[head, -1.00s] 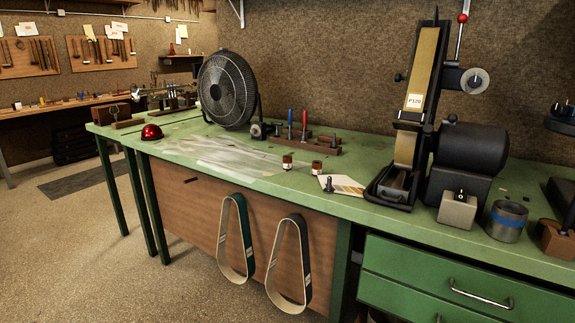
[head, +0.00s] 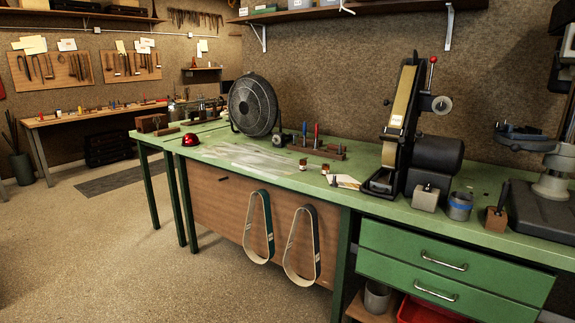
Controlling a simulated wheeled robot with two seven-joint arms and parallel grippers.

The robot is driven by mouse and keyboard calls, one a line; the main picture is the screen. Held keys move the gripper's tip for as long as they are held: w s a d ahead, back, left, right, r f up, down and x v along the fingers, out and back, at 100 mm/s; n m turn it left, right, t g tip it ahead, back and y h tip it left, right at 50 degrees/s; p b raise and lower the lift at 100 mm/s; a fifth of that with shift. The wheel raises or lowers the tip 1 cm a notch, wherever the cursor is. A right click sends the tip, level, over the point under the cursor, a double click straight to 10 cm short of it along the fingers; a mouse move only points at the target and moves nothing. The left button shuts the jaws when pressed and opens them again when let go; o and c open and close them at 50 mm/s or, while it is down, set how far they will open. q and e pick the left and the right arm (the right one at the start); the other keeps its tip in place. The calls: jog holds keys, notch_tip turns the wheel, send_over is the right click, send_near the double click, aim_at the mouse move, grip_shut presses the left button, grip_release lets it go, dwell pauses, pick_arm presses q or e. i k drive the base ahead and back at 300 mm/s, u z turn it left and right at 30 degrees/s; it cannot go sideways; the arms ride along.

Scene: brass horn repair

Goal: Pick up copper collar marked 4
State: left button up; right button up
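Two small copper-brown collars with pale labels stand on the green workbench (head: 400,208) in the head view. One collar (head: 303,165) is left of the other collar (head: 325,169). Their labels are too small to read, so I cannot tell which is marked 4. Neither of my grippers is in view.
A black fan (head: 252,104) stands behind the collars, and a tool rack (head: 318,150) is close by. A belt sander (head: 398,115) stands to the right. Two sanding belts (head: 302,245) hang on the bench front. The floor (head: 130,240) at left is clear.

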aim_at(303, 167)
jog(key=u, duration=1)
jog(key=i, duration=2.85)
jog(key=z, duration=1)
